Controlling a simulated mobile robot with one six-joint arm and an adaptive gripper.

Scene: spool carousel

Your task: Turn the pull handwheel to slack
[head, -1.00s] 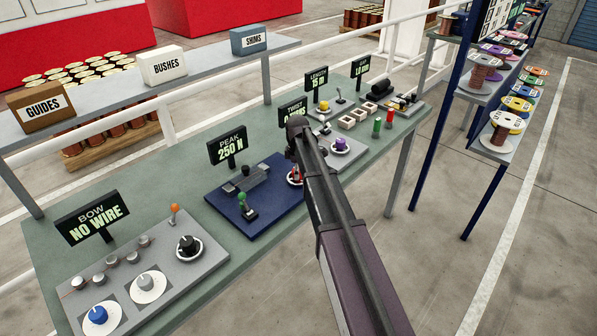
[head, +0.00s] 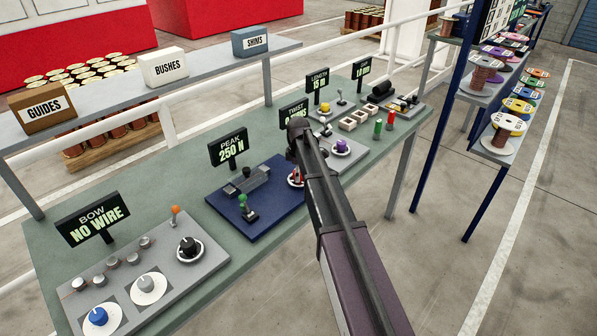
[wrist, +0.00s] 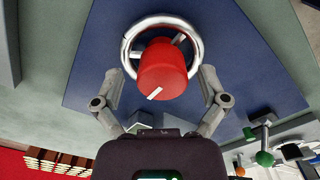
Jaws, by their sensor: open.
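The pull handwheel is a red knob (wrist: 163,70) with a white pointer line, inside a pale metal ring with spokes. It stands on the blue plate (wrist: 230,60). In the head view the handwheel (head: 296,178) is mostly hidden behind my arm. My gripper (wrist: 160,82) is open, with one finger on each side of the handwheel in the wrist view. The fingers look apart from the red knob; I cannot tell whether they touch the ring. The peak display (head: 229,148) reads 250 N.
A green-knobbed lever (head: 245,208) stands on the same blue plate. A grey panel with dials (head: 150,280) lies to the left, below a display (head: 92,218) reading NO WIRE. A purple knob (head: 341,147) is to the right. A shelf of spools (head: 480,90) stands beyond the bench.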

